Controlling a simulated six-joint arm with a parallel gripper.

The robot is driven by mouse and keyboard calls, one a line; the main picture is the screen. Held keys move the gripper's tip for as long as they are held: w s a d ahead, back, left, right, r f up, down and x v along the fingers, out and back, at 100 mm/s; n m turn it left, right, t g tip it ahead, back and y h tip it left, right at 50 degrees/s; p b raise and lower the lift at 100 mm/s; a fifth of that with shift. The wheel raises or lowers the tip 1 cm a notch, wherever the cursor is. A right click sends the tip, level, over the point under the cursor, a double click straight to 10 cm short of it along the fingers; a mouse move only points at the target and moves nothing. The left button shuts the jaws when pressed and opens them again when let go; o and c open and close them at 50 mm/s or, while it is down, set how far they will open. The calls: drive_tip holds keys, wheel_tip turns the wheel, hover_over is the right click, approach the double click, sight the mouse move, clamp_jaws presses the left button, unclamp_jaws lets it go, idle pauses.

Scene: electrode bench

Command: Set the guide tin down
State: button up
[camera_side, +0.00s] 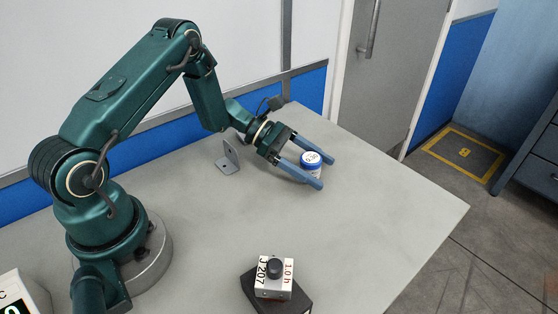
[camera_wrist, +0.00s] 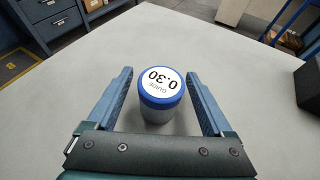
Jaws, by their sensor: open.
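The guide tin (camera_side: 311,161) is a small round tin with a blue rim and a white top, upright on the grey table (camera_side: 390,215). In the wrist view the tin (camera_wrist: 160,95) shows "GUIDE 0.30" on its top. My gripper (camera_side: 320,171) is open, with its two blue fingers on either side of the tin. In the wrist view my gripper (camera_wrist: 162,78) has a visible gap between each finger and the tin. The tin's lower side is partly hidden by a finger in the side view.
A grey metal angle bracket (camera_side: 229,158) stands on the table behind my gripper. A silver box with a black knob (camera_side: 273,280), marked "J 207" and "1.0 h", sits on a dark block (camera_side: 294,302) at the front. The table right of the tin is clear.

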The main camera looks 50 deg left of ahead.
drive_tip(key=v, duration=0.9)
drive_tip(key=shift+a+r, duration=0.1)
drive_tip(key=shift+r, duration=0.05)
drive_tip(key=shift+s+a+r, duration=0.25)
drive_tip(key=shift+s+a, duration=0.05)
drive_tip(key=s+d+r+m+g+y, duration=0.45)
drive_tip(key=s+d+r+m, duration=0.3)
drive_tip(key=m, duration=0.35)
drive_tip(key=s+r+m+t+y, duration=0.3)
drive_tip(key=s+m+y, duration=0.4)
drive_tip(key=s+m, duration=0.3)
drive_tip(key=shift+a+r+m+t+y, duration=0.35)
drive_tip(key=shift+a+r+m+t, duration=0.1)
drive_tip(key=shift+m, duration=0.75)
